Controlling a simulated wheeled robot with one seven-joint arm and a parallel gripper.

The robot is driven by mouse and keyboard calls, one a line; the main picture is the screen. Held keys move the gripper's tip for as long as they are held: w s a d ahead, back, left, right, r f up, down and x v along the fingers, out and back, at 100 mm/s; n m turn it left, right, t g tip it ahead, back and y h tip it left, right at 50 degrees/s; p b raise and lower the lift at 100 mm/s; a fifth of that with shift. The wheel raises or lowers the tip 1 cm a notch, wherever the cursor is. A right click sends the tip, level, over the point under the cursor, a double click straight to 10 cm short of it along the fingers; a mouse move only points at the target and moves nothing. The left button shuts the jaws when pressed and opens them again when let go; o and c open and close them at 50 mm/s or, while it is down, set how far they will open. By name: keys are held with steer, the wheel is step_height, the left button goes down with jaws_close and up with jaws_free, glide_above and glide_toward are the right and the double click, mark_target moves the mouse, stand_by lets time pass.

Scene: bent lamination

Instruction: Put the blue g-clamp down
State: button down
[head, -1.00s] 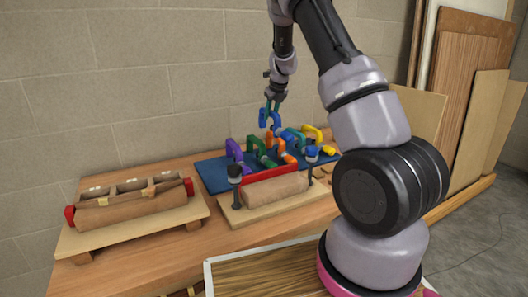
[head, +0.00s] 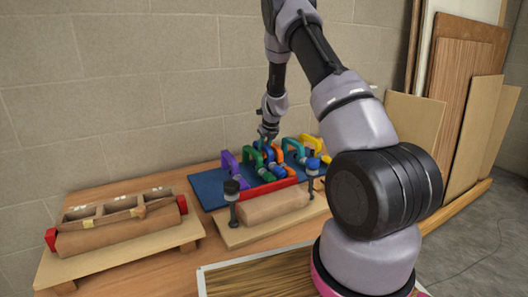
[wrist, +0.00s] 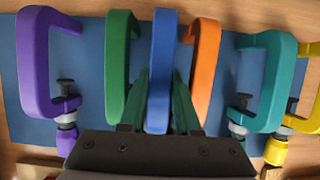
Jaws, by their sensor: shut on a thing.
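My gripper (head: 267,132) is shut on the blue g-clamp (wrist: 162,70). The clamp stands upright in the wrist view, between a green clamp (wrist: 119,62) on its left and an orange clamp (wrist: 205,65) on its right, with a gap on each side. In the head view my gripper is low over the blue mat (head: 208,189), among the row of clamps. The blue clamp's lower part is hidden by the gripper and neighbouring clamps, so I cannot tell whether it touches the mat.
A purple clamp (wrist: 38,65) stands left in the row. Teal (wrist: 268,80) and yellow (wrist: 305,110) clamps stand right. In front are a red bar and a brown roll on a board (head: 238,236). Another board with a wooden form (head: 120,225) lies left.

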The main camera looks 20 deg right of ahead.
steer(key=shift+f, duration=0.55)
steer(key=shift+f, duration=0.1)
steer(key=c, duration=0.9)
jaws_free()
